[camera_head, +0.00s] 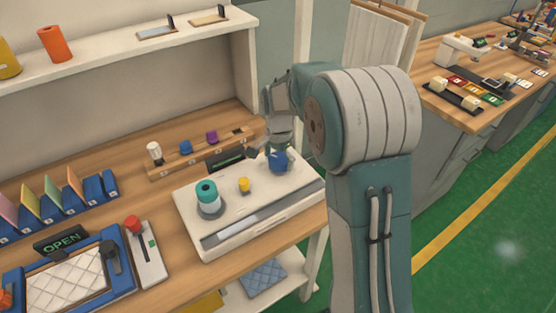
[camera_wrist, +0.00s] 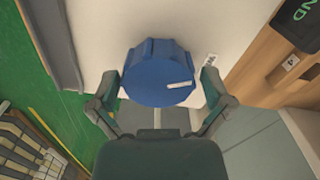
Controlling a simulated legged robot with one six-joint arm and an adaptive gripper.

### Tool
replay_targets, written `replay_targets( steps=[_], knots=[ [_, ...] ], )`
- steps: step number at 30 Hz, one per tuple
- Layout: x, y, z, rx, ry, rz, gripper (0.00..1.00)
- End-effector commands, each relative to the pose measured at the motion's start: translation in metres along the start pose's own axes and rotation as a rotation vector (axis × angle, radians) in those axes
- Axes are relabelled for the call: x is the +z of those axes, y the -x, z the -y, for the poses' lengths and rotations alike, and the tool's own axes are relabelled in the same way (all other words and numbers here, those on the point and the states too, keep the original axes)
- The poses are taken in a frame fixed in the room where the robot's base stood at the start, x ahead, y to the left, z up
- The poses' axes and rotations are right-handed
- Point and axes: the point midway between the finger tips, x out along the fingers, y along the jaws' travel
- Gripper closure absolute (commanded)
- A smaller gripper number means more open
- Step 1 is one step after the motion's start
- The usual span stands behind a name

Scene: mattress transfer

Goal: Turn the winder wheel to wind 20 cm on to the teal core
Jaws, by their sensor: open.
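The teal core (camera_head: 207,195) stands upright on a grey base on the left part of the white winder board (camera_head: 240,230). The blue winder wheel (camera_head: 279,163) is at the right end of the board, and my gripper (camera_head: 262,150) is just above it. In the wrist view the blue wheel (camera_wrist: 159,72) has a ribbed edge and a small white mark on its face. My gripper (camera_wrist: 160,96) is open, with one finger on each side of the wheel. I cannot tell if the fingers touch it. A small yellow peg (camera_head: 244,184) stands between core and wheel.
A wooden rack (camera_head: 203,152) with a white, a blue and a purple spool stands behind the board. A blue frame with a quilted pad (camera_head: 66,284) and a red-knobbed lever (camera_head: 133,225) are at the left. A shelf (camera_head: 110,62) hangs above.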

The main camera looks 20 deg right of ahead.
Motion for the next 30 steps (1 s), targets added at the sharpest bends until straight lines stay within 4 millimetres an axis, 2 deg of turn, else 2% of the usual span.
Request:
replay_targets(
  steps=[5, 15, 18, 23, 30],
  knots=[
    [-0.001, 0.017, 0.001, -0.005, 0.0, -0.004, 0.0],
    [0.001, 0.087, 0.003, -0.003, 0.001, -0.004, 0.0],
    [0.001, 0.102, 0.003, -0.001, 0.001, -0.002, 0.0],
    [0.002, 0.116, 0.003, 0.001, 0.001, -0.001, 0.0],
    [0.002, 0.118, 0.002, 0.002, 0.001, 0.0, 0.0]
  ],
)
